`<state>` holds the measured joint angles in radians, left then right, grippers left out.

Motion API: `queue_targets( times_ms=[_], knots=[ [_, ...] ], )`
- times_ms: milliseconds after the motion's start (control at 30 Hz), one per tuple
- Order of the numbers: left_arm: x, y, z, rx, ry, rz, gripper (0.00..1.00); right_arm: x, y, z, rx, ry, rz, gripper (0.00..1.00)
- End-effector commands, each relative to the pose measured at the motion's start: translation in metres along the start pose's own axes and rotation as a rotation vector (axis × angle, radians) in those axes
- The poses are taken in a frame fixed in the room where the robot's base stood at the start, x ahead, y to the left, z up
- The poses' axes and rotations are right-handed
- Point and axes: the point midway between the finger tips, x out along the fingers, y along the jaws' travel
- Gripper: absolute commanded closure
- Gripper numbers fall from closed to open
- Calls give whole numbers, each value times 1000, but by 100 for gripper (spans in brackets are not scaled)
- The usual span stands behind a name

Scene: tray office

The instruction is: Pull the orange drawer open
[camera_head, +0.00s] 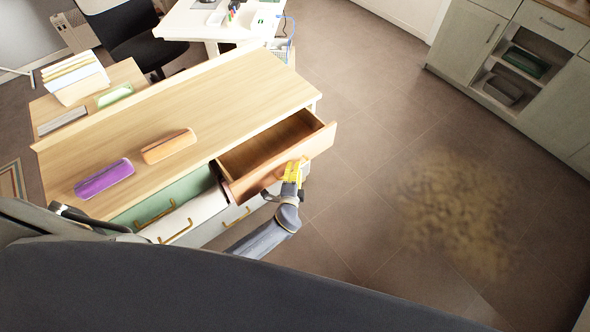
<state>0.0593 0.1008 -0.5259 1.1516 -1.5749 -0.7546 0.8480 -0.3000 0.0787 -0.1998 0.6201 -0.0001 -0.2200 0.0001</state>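The orange drawer (323,141) stands pulled out from the right part of the wood-topped cabinet (230,92). Its inside shows bare wood and looks empty.
A purple case (104,179) and an orange case (168,146) lie on the cabinet top. A green drawer (165,203) and a white drawer (187,219) sit left of the orange one.

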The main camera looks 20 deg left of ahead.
Motion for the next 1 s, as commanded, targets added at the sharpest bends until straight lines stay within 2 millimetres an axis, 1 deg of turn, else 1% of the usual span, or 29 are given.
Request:
queue_targets(
  times_ms=[33, 167, 667, 767, 900, 1000],
  knots=[
    [0, 0, 0, 0, 0, 0, 85, 0, 0, 0, 0, 0, 0, 56],
    [0, 0, 0, 0, 0, 0, 100, 0, 0, 0, 0, 0, 0, 56],
    [-2, 1, -2, 0, 0, 2, 100, 0, 1, 0, -1, 0, 1, 56],
    [-14, 6, -13, -3, 2, 4, 100, 0, 2, 0, -1, -1, 2, 56],
    [-39, 14, -39, -4, 3, 6, 100, 0, 2, 0, -1, -1, 2, 56],
    [-53, 18, -52, -3, 1, 6, 100, 0, 2, 1, -1, -1, 2, 56]
  ],
)
